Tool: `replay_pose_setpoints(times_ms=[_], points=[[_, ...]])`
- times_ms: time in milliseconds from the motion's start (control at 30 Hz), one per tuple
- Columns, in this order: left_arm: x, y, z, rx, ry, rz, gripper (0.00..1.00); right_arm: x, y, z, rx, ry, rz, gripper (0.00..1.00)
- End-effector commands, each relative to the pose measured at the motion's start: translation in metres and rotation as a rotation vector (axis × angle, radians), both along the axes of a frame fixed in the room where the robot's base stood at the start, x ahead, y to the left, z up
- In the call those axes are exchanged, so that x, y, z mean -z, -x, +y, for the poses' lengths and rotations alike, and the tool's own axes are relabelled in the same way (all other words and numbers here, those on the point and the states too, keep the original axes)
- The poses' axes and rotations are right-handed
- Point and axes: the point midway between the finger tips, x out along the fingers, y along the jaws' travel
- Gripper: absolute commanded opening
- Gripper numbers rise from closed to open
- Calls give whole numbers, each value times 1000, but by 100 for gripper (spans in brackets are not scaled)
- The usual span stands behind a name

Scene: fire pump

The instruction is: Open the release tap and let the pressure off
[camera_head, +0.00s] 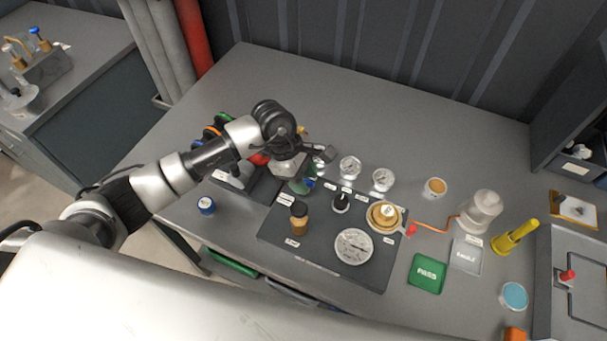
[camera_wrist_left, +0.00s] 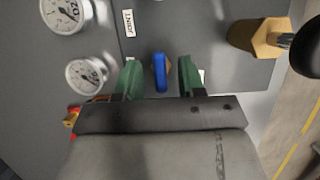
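A blue handle (camera_wrist_left: 160,72), apparently the release tap, stands on the dark panel in the left wrist view, with a little brass behind it. My left gripper (camera_wrist_left: 159,77) is open, its green fingers on either side of the handle with a gap on each side. In the head view my left gripper (camera_head: 303,186) is over the back left of the panel (camera_head: 318,255), and the arm largely hides the tap. My right gripper is not in view.
A brass fitting (camera_head: 299,217) with a dark top stands close in front of the gripper. A black knob (camera_head: 341,202) and a brass pump part (camera_head: 384,216) are to the right. A blue cap (camera_head: 206,205) and green PASS tray (camera_head: 427,273) lie on the bench.

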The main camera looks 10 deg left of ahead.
Motion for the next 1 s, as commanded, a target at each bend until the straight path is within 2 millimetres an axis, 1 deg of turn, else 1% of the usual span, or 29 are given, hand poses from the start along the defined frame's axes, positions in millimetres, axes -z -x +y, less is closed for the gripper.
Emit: replay_pose_setpoints(times_ms=[133, 300, 400, 767, 1000], points=[[0, 0, 0, 0, 0, 0, 39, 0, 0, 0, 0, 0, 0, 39], [0, 0, 0, 0, 0, 0, 13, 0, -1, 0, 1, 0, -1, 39], [0, 0, 0, 0, 0, 0, 0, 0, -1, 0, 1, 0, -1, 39], [1, 0, 0, -37, 0, -1, 0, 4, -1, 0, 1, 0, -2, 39], [2, 1, 1, -175, -1, -2, 0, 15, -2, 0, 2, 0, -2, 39]])
